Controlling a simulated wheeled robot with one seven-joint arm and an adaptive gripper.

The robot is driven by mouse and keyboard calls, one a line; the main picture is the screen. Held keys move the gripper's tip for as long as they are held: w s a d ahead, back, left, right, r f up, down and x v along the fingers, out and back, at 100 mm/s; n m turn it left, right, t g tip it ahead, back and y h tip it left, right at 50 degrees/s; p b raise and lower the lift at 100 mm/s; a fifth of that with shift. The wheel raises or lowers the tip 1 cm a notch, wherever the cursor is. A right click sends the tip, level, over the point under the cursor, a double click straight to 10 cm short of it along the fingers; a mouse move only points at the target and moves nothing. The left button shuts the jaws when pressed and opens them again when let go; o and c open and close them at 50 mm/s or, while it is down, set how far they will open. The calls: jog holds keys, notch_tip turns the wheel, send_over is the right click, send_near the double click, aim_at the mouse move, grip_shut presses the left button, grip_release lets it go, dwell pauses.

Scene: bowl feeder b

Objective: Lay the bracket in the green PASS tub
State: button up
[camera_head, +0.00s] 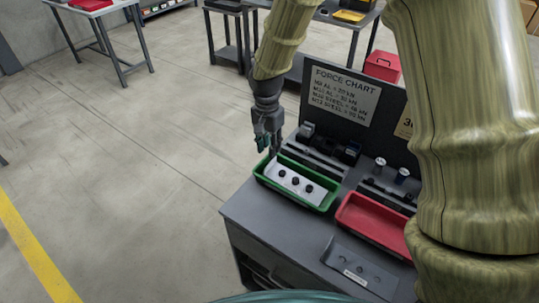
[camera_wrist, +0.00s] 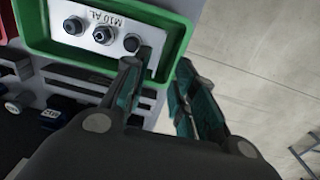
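The green tub (camera_head: 325,207) stands on the grey bench; its rim also shows in the wrist view (camera_wrist: 176,45). A pale plate (camera_head: 297,191) with three dark round pieces lies inside it; in the wrist view the plate (camera_wrist: 91,47) carries the letters M10 AL. I cannot tell for certain whether this plate is the bracket. My gripper (camera_head: 266,146) hangs over the tub's far left end in the head view.
A red tub (camera_head: 373,221) stands to the right of the green one, empty. A grey block (camera_head: 360,269) with several holes and a label stands at the front. Dark fixtures (camera_head: 312,153) and an upright FORCE CHART panel (camera_head: 341,94) stand behind. Open floor (camera_head: 130,190) lies left.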

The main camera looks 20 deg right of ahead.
notch_tip(320, 180, up, 6)
jog(key=b, duration=0.1)
jog(key=shift+r, duration=0.25)
